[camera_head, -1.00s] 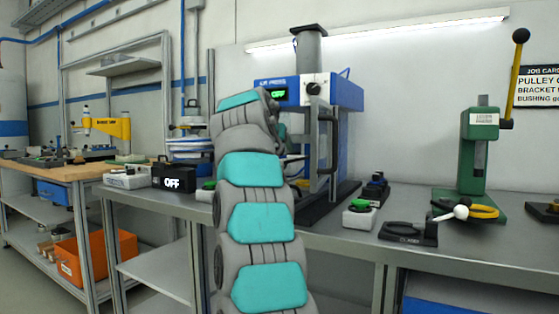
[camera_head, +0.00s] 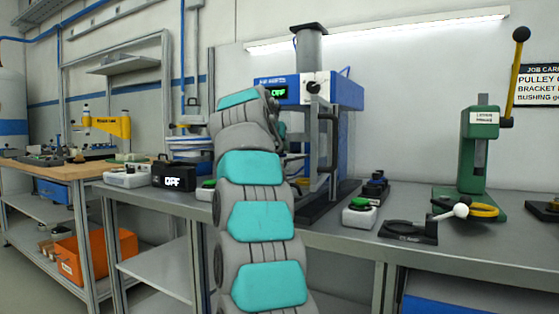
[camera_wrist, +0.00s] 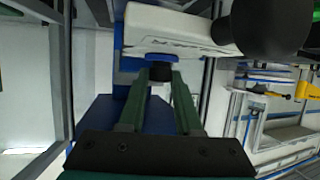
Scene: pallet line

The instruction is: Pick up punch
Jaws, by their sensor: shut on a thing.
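In the head view my arm reaches to the blue air press (camera_head: 345,92), and its own links hide my gripper there. In the wrist view the two green fingers of my gripper (camera_wrist: 159,76) are closed on a short dark cylinder, the punch (camera_wrist: 160,73). A blue rim shows at the punch's upper end, just under a white block with lettering (camera_wrist: 175,30). Whether the punch touches that block cannot be told. The head view does not show the punch.
A dark rounded part (camera_wrist: 270,25) is close to the fingers at the upper right of the wrist view. On the bench stand a white button box (camera_head: 360,214), a black fixture (camera_head: 408,231) and a green lever press (camera_head: 480,150).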

